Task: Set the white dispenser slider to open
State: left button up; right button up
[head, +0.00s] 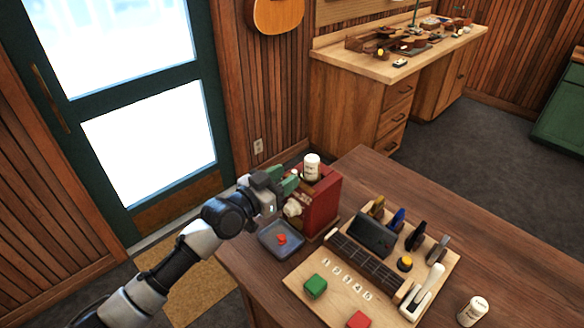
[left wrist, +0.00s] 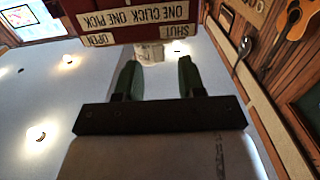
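The red dispenser (head: 321,204) stands at the table's left corner. A small white piece (head: 294,173), apparently the slider, shows at its top by my left gripper (head: 287,180). A white knob (head: 293,210) sits lower on its front. In the left wrist view the dispenser (left wrist: 120,8) appears upside down, with a SHUT label (left wrist: 174,31) and an OPEN label (left wrist: 101,39). A white rounded shape (left wrist: 149,52) lies beyond the gap between my parted green fingertips (left wrist: 159,72), nearer SHUT; I cannot tell whether it is slider or bottle. My right gripper is out of view.
A grey tray (head: 268,247) with a red piece lies in front. A wooden board (head: 331,299) with a fretboard, colored blocks and a white lever fills the table beside it. Another white bottle (head: 472,311) stands at the right.

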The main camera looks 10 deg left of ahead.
pick_arm(q)
jog(key=shift+x, duration=1.35)
jog(key=shift+c, duration=0.3)
grip_shut()
